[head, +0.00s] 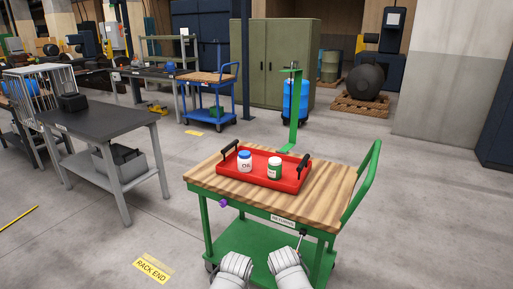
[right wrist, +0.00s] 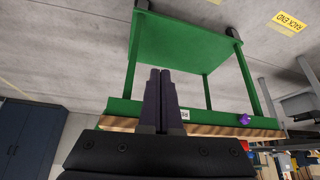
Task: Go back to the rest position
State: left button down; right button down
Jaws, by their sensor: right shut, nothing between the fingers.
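My two white arms come in at the bottom of the head view, side by side in front of the green cart (head: 265,225). My right gripper (head: 301,238) shows as a thin dark tip by the cart's front edge. In the right wrist view its dark fingers (right wrist: 160,72) are shut together with nothing between them. The cart's green frame (right wrist: 180,42) lies beyond them there, seen upside down. My left arm (head: 232,266) hides its own jaws, so their state does not show.
On the cart's wooden top (head: 332,187) sits a red tray (head: 259,179) with a blue-lidded jar (head: 244,162) and a green jar (head: 274,169). A purple knob (head: 223,203) is on the cart's front. A dark-topped table (head: 105,120) stands left, with clear floor between.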

jog(key=s+a+r+n+g+p, duration=0.4)
jog(key=s+r+n+g+p, duration=0.2)
jog(key=s+r+p, duration=0.6)
jog(key=shift+s+a+r+n+y+p, duration=0.2)
jog(key=shift+s+r+n+y+p, duration=0.15)
jog(key=shift+r+n+p, duration=0.35)
jog(key=shift+f, duration=0.1)
